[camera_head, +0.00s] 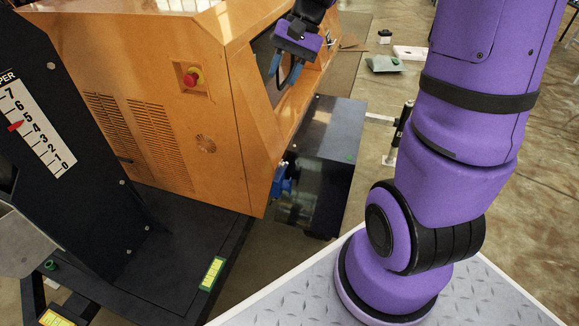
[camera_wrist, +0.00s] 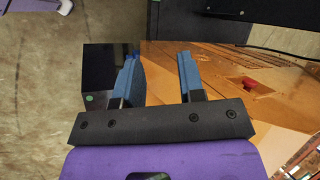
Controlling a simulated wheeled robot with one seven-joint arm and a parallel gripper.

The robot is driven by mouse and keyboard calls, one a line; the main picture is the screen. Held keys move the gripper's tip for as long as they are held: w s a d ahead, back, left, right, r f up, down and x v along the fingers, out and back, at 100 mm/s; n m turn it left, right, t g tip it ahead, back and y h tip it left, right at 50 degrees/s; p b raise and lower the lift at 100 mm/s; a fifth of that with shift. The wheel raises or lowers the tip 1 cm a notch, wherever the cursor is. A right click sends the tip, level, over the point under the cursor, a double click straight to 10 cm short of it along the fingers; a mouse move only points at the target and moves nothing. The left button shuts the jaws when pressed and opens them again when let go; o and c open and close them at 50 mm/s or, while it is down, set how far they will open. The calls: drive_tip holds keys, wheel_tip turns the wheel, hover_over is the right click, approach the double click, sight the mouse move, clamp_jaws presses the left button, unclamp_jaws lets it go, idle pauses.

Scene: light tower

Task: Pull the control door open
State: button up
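The orange cabinet of the light tower (camera_head: 215,60) stands at the centre left in the head view. Its right side has a framed dark recess (camera_head: 262,62), where the control door appears to be. I cannot clearly tell the door's edges or how far it stands open. My gripper (camera_head: 284,72) is at this recess, pointing down, with its blue fingers apart. A dark curved piece shows near the fingers; I cannot tell whether it is a handle. In the wrist view my gripper (camera_wrist: 160,78) is open, with the orange surface (camera_wrist: 220,68) behind and right of the fingers.
A red emergency button (camera_head: 192,78) sits on the cabinet's front face. A dark box (camera_head: 322,150) stands low to the right of the cabinet. A black mast with a number scale (camera_head: 38,132) is at the left. Open floor (camera_head: 530,200) lies to the right.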

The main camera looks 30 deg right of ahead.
drive_tip(key=w+d+f+m+t+y, duration=0.1)
drive_tip(key=w+d+f+m+y, duration=0.2)
drive_tip(key=f, duration=0.5)
drive_tip(key=w+d+f+m+t+y, duration=0.2)
drive_tip(key=w+d+f+m, duration=0.25)
drive_tip(key=f, duration=0.35)
drive_tip(key=w+d+f+m+t+y, duration=0.1)
drive_tip(key=w+d+f+m+y, duration=0.15)
drive_tip(key=d+f, duration=0.4)
wheel_tip(320, 180, down, 13)
drive_tip(key=d+m+t, duration=0.2)
drive_tip(key=m+t, duration=0.3)
drive_tip(key=m+t+h, duration=0.2)
drive_tip(key=m+t, duration=0.3)
drive_tip(key=m, duration=0.2)
approach(285, 165)
drive_tip(key=x, duration=0.8)
drive_tip(key=shift+w+d+f, duration=0.15)
drive_tip(key=shift+f, duration=0.05)
clamp_jaws()
